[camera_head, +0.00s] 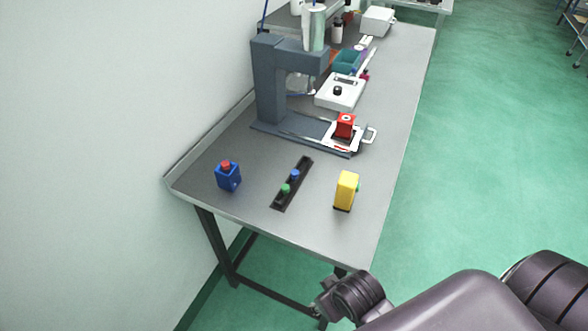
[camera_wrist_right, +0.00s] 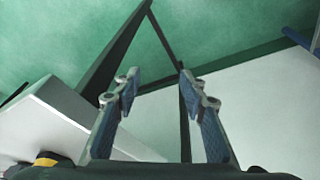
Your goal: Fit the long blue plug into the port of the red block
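The red block (camera_head: 345,124) sits on the white plate at the foot of the grey press; a small dark-and-light round spot shows on its top. A blue plug (camera_head: 295,174) stands in a black rack (camera_head: 279,203) at the middle of the near table; only its top shows, so its length cannot be told. A green plug (camera_head: 286,188) stands beside it in the rack. My right gripper is open and empty in the right wrist view (camera_wrist_right: 157,88), below table height near the table's front edge; my arm shows at the lower right of the head view. My left gripper is not in view.
A blue block (camera_head: 229,179) with a red plug stands left of the rack. The grey press (camera_head: 270,85) rises behind. The grey table (camera_head: 250,217) has bare room around the rack; a wall runs along its left.

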